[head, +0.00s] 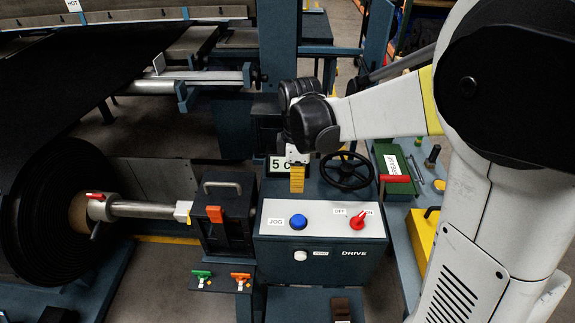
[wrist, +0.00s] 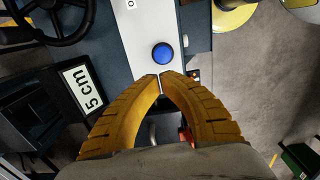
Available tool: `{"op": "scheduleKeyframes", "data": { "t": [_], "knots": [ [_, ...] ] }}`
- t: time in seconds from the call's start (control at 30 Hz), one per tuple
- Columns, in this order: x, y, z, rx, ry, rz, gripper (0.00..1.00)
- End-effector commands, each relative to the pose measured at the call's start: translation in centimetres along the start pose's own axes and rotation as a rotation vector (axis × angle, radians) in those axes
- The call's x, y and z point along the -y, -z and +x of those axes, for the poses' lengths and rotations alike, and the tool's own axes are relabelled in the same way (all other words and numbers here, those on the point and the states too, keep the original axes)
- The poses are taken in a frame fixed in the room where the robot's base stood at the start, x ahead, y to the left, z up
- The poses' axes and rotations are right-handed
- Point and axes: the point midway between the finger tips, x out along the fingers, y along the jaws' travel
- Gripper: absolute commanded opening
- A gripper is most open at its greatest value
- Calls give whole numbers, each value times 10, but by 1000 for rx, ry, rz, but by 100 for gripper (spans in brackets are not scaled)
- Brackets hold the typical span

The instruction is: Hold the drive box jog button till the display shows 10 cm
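The grey drive box (head: 335,262) has a white top panel with a blue button (head: 298,221) labelled JOG. The blue button also shows in the wrist view (wrist: 162,53), just beyond my fingertips. My gripper (head: 297,190) has yellow ribbed fingers. Its tips meet with nothing between them (wrist: 160,77). In the head view it points down behind the button, apart from it.
A black handwheel (head: 347,171) stands behind the panel, close to my gripper. A large black belt roll (head: 45,215) is at left. A dark box with an orange latch (head: 214,214) stands left of the drive box. A green case (head: 393,165) lies at right.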

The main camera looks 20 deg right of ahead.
Motion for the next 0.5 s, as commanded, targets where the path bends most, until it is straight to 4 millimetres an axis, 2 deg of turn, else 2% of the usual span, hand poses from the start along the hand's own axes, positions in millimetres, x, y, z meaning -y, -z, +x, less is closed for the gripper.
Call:
{"op": "scheduleKeyframes", "data": {
  "t": [0.33,0.5],
  "knots": [
    [0,0,0,0,0,0,0],
    [1,0,-21,0,2,0,0]
  ]
}}
